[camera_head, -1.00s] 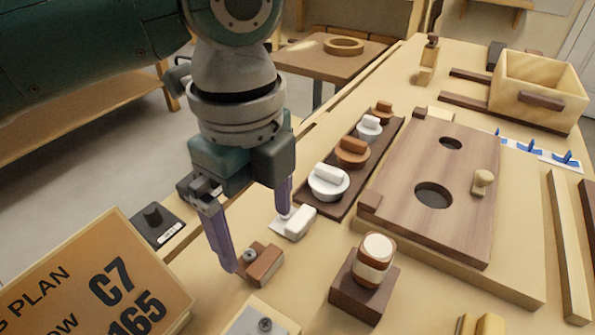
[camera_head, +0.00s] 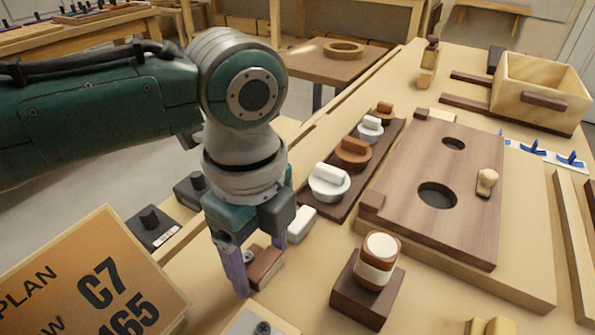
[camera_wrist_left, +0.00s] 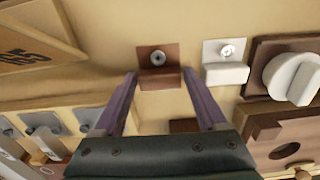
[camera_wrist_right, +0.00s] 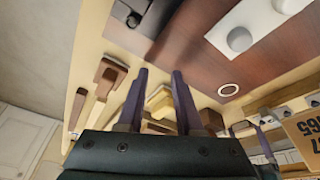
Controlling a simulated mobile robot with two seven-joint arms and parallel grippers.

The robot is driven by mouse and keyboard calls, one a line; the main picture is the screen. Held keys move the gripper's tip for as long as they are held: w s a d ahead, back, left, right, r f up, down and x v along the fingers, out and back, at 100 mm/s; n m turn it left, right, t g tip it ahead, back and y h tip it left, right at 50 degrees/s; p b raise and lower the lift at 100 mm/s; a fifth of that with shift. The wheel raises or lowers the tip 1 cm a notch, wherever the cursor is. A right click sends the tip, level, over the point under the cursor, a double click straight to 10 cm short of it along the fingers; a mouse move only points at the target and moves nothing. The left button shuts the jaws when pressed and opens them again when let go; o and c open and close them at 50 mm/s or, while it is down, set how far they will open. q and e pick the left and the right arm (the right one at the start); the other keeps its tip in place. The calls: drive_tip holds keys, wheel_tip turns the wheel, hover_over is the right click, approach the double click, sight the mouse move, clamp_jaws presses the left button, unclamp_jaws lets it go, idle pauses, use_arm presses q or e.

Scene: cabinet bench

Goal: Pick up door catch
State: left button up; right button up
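A brown catch (camera_head: 266,268) with a screwed plate lies on the bench near its left edge. It also shows in the left wrist view (camera_wrist_left: 158,78), ahead of and between the fingertips. A similar white catch (camera_head: 301,224) lies just beyond it and shows to its right in the left wrist view (camera_wrist_left: 226,72). I cannot tell which one is the door catch. My left gripper (camera_head: 258,260) is open, low over the brown catch with fingers on either side and no clear grip. My right gripper (camera_wrist_right: 160,82) is open and shows only in its wrist view.
A brown block with a round jar (camera_head: 380,260) stands to the right of the catches.

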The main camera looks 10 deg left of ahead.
use_arm(q)
drive_tip(key=c, duration=0.6)
